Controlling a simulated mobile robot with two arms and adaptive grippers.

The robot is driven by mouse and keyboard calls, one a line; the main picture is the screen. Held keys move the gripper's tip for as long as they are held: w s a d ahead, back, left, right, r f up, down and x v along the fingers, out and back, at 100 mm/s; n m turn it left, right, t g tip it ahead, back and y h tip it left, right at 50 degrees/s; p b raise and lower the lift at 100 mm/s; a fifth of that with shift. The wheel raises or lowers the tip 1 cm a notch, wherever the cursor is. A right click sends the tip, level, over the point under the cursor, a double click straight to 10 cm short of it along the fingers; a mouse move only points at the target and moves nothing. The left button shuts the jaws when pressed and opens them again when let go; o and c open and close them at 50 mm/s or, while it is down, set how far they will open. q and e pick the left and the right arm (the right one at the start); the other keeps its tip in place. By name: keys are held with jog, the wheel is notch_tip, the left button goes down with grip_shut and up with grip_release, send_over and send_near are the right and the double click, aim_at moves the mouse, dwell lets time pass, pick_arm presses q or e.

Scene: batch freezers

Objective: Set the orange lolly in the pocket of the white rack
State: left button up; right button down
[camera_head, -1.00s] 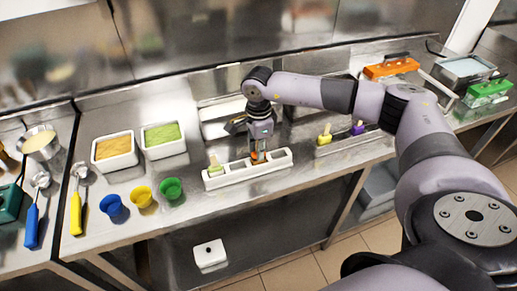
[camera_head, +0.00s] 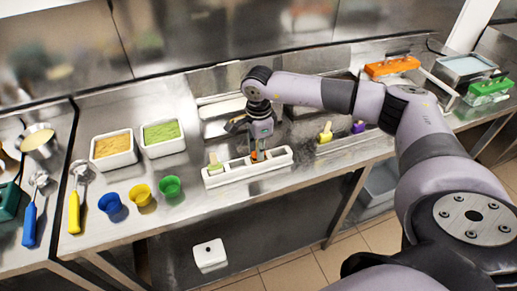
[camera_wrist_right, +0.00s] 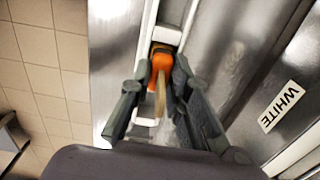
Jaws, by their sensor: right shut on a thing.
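The white rack (camera_head: 226,178) stands along the front of the steel counter, with a row of pockets. My right gripper (camera_head: 259,150) points down over one of its middle pockets. It is shut on the orange lolly (camera_head: 254,156), which is mostly hidden behind the fingers in the head view. In the right wrist view the orange lolly (camera_wrist_right: 160,62) lies between the fingertips of my right gripper (camera_wrist_right: 158,75), with its stick towards the camera. Its orange end is at the rack pocket; how deep it sits I cannot tell. My left gripper is out of view.
A yellow lolly (camera_head: 325,132) and a purple lolly (camera_head: 358,127) stand in a holder to the right. Blue, yellow (camera_head: 141,194) and green cups are left of the rack. A "WHITE" label (camera_wrist_right: 284,106) lies nearby.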

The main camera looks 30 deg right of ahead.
jog(key=shift+f, duration=0.1)
dwell(0.3)
jog(key=c, duration=1.4)
grip_release()
jog(key=shift+c, duration=0.2)
notch_tip(320, 180, up, 12)
